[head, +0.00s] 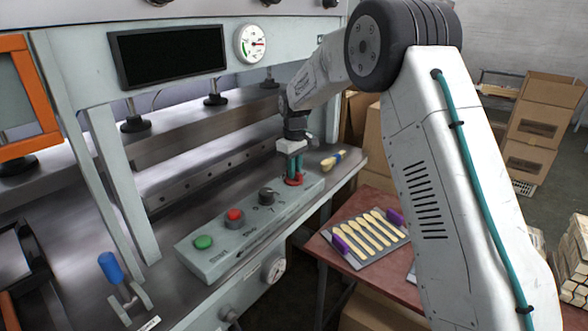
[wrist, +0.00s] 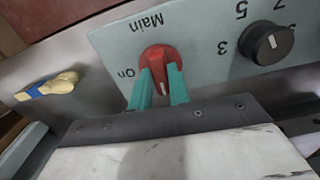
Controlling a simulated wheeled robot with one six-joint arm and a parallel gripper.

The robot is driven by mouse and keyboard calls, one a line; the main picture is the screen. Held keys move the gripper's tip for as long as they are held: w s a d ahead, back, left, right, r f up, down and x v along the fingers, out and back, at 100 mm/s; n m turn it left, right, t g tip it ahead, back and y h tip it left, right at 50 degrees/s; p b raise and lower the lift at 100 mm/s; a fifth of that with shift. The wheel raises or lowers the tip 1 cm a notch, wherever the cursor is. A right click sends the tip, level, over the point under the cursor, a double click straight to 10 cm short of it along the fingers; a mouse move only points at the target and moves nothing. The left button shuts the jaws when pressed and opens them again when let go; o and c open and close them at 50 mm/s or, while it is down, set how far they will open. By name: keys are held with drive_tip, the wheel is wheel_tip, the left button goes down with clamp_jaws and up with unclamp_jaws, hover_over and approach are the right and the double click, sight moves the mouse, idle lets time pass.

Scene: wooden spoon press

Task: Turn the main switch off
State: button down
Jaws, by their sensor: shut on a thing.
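The main switch (wrist: 158,58) is a red round knob on the pale control panel (wrist: 115,40), which reads "Main" and "On" in the wrist view. A white mark on the knob points toward the bottom of the wrist view, not straight at the "On" word at its left. My gripper (wrist: 160,88) has its teal fingers shut on the knob, one on each side. In the head view my gripper (head: 293,165) reaches down onto the red switch (head: 294,182) at the far end of the panel. The fingers hide part of the knob.
A black numbered dial (head: 267,196), a red button (head: 235,215) and a green button (head: 203,242) line the same panel. A red table (head: 335,280) with wooden spoons (head: 370,230) stands at the right.

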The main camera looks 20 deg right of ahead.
drive_tip(key=shift+s+n, duration=0.1)
drive_tip(key=shift+n, duration=0.3)
drive_tip(key=c, duration=1.3)
unclamp_jaws()
wheel_tip(320, 180, up, 8)
drive_tip(key=shift+f, duration=0.1)
